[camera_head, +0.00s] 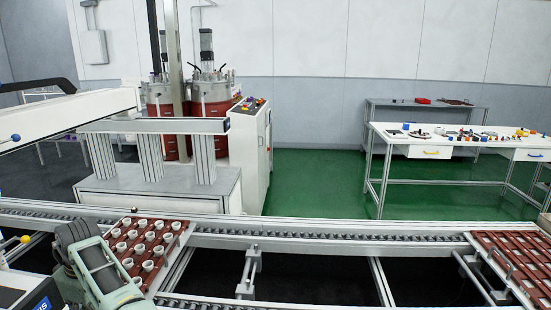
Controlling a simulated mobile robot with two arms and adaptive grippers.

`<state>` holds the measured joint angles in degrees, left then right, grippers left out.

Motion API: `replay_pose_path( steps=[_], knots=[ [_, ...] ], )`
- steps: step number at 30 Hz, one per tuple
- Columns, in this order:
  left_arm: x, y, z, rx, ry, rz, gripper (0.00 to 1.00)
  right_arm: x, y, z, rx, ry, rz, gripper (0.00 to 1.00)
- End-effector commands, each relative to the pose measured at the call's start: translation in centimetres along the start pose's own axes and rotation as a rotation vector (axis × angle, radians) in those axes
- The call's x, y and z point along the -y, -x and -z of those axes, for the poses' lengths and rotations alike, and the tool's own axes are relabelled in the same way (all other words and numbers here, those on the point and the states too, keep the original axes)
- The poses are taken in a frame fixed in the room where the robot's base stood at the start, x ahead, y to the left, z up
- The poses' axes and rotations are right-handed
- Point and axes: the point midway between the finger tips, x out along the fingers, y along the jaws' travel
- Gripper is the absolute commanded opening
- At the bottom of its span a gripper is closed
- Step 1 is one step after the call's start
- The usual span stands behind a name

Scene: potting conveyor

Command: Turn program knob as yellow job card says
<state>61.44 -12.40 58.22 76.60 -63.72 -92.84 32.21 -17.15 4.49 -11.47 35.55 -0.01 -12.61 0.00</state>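A white control cabinet (250,155) stands left of centre, behind the conveyor. Its sloped top panel (248,105) carries several small controls, among them an orange one and dark ones. They are too small for me to tell which is the program knob or how it is set. I cannot make out a yellow job card. A grey-green jointed arm part, which looks like my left arm, reaches in at the lower left over a tray. No gripper fingers show there. My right gripper is not in view.
A conveyor (330,241) crosses the foreground. A red-brown tray (181,232) with white cups sits at left, another tray (490,238) at right. Red-brown tanks (213,112) stand beside the cabinet. A white workbench (455,137) with small items is at right. Green floor between is clear.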

Motion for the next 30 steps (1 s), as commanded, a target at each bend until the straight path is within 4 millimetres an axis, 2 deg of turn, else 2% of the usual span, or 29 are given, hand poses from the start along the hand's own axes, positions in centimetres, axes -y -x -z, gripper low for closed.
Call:
replay_pose_path(
  steps=[30],
  knots=[
    [0.63, -0.32, 0.73, -0.004, 0.004, 0.008, 0.00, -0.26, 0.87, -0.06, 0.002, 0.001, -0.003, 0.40]
  ],
)
